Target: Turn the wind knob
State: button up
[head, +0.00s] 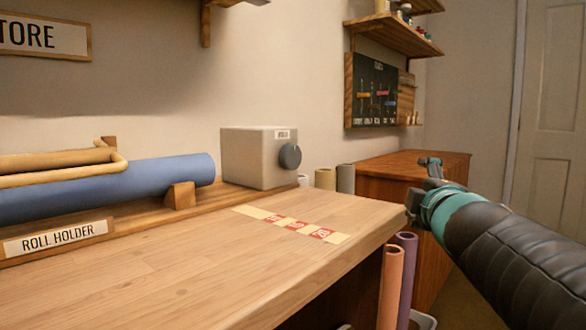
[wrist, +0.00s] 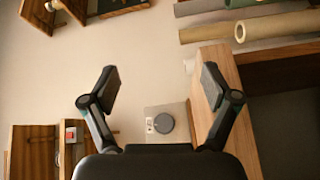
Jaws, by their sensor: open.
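The wind knob (head: 290,156) is a dark grey round dial on the right face of a pale grey box (head: 252,160). The box stands at the back right of the wooden table and has a small label above the knob. In the wrist view the knob (wrist: 164,123) shows face-on, between the bases of my fingers and low in the picture. My gripper (head: 431,161) is to the right of the box, past the table's right edge, and apart from the knob. In the wrist view my gripper (wrist: 158,88) has its two fingers spread wide with nothing between them.
A roll holder (head: 180,195) with a blue roll (head: 120,185) lies left of the box. A red-marked strip (head: 295,224) lies on the table (head: 150,285) before it. Upright rolls (head: 392,285) stand by the table's right edge. A brown cabinet (head: 400,168) stands behind.

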jog(key=w+a+r+n+t+y+b, duration=0.1)
jog(key=w+a+r+n+y, duration=0.1)
jog(key=r+n, duration=0.15)
jog(key=w+a+r+n+t+y, duration=0.1)
jog(key=w+a+r+n+y, duration=0.1)
jog(key=n, duration=0.3)
jog(key=n+g+y+b, duration=0.3)
jog(key=n+g+y, duration=0.7)
jog(key=n, duration=1.3)
send_near(295, 157)
jog(key=shift+s+d+f+m+t+y, duration=0.15)
jog(key=shift+s+d+f+t+y, duration=0.2)
jog(key=shift+s+d+f, duration=0.15)
jog(key=shift+s+d+f+m+t+y, duration=0.1)
jog(key=shift+s+d+f+t+y, duration=0.2)
jog(key=shift+d, duration=0.35)
jog(key=shift+a+f, duration=0.1)
jog(key=shift+a, duration=0.15)
jog(key=x, duration=1.3)
jog(key=shift+w+a, duration=0.1)
jog(key=shift+a, duration=0.05)
jog(key=shift+c, duration=0.3)
jog(key=c, duration=1.1)
